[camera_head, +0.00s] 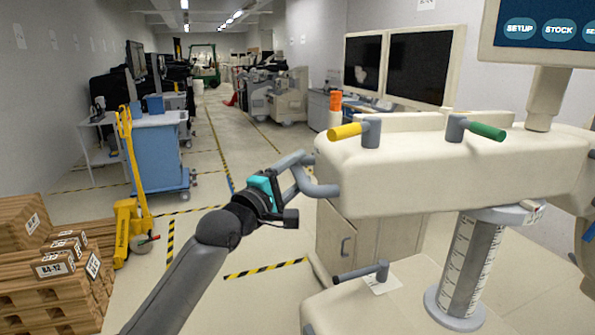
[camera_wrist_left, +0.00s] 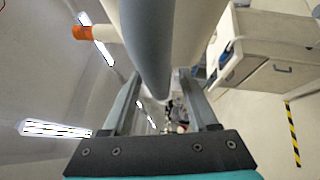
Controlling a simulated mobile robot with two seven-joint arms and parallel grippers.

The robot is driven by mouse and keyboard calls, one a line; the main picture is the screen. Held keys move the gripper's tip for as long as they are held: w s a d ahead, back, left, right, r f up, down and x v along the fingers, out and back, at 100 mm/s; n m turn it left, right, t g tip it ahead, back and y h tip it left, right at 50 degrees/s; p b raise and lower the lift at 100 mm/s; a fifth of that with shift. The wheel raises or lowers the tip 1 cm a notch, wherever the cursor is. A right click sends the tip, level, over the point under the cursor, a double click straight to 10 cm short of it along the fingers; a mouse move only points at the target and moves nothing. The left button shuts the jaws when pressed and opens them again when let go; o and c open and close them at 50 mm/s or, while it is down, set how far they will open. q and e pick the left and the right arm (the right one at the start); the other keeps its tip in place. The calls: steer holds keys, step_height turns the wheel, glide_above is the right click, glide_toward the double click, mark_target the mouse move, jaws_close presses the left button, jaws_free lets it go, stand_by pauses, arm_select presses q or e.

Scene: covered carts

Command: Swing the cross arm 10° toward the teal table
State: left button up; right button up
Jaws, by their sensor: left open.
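The cross arm (camera_head: 450,170) is a long cream beam on a grey scaled column (camera_head: 468,262). A grey bent handle (camera_head: 318,189) sticks out from its left end. My left gripper (camera_head: 287,192), with a teal part, is at this handle. In the left wrist view, the grey handle bar (camera_wrist_left: 148,45) runs between the two open fingers (camera_wrist_left: 162,110). I cannot tell whether the fingers touch it. A table with a blue front (camera_head: 158,160) stands at the left; no clearly teal table shows. My right gripper is out of view.
A yellow knob (camera_head: 344,131) and a green knob (camera_head: 486,131) sit on the beam. A yellow pallet jack (camera_head: 128,215) and pallets with boxes (camera_head: 60,265) are at the left. A cabinet (camera_head: 345,240) stands behind the beam. Floor between is clear.

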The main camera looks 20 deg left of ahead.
arm_select(q)
steer(key=shift+s, duration=0.1)
steer(key=b+v, duration=0.2)
steer(key=v, duration=1.3)
stand_by(0.9)
stand_by(0.3)
